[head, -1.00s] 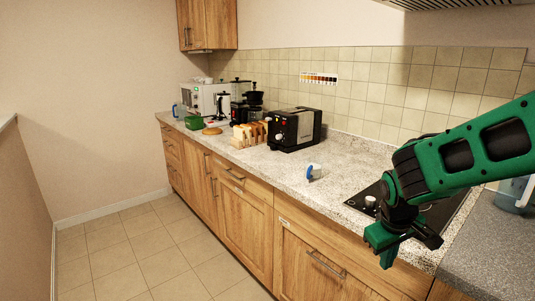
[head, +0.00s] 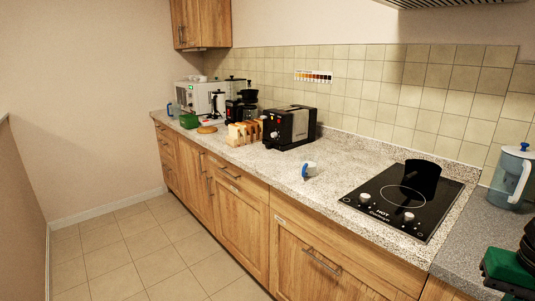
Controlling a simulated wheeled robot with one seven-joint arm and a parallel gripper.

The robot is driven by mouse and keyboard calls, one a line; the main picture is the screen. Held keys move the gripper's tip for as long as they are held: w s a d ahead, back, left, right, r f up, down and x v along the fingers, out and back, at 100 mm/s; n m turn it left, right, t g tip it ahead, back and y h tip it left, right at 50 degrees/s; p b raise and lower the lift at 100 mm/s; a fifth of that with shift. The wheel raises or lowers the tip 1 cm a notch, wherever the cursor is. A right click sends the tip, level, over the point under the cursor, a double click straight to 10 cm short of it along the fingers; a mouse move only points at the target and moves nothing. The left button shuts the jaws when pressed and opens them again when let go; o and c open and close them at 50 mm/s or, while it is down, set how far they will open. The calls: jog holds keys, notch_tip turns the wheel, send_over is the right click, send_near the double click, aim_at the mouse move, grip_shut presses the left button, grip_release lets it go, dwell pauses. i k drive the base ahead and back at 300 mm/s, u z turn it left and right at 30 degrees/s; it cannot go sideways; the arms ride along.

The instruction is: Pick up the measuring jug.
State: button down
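I cannot tell for sure which vessel is the measuring jug. A small white vessel with a blue part (head: 310,169) stands on the speckled counter between toaster and hob. A small bluish vessel (head: 173,110) stands at the counter's far left end, too small to make out.
A black hob (head: 405,205) with a black pot (head: 422,178) lies between the small vessel and the blue-lidded jug. Floor (head: 110,258) is clear.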

aim_at(309, 162)
jog(key=u, duration=0.55)
jog(key=k, duration=1.25)
jog(key=u, duration=0.35)
jog(key=i, duration=0.45)
jog(key=z, duration=0.8)
jog(key=i, duration=1.5)
jog(key=u, duration=0.1)
